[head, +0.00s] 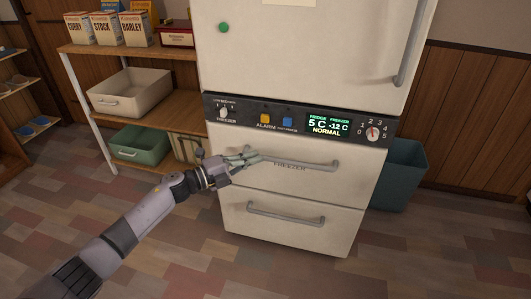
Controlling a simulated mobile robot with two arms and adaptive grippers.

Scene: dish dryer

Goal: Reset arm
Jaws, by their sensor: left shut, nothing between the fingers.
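My left arm comes in from the lower left. My left gripper (249,158) is shut and empty, in front of the upper freezer drawer (345,175), by the left end of its handle (305,166). I cannot tell whether it touches the handle. Both this drawer and the lower drawer (260,230) look closed. My right gripper is not in view.
The white fridge (300,45) stands above, with a dark control panel (385,127). At left is a shelf (150,52) with boxes, a white bin (135,98) and a green bin (137,152). A teal bin (405,180) stands at right. The front floor is clear.

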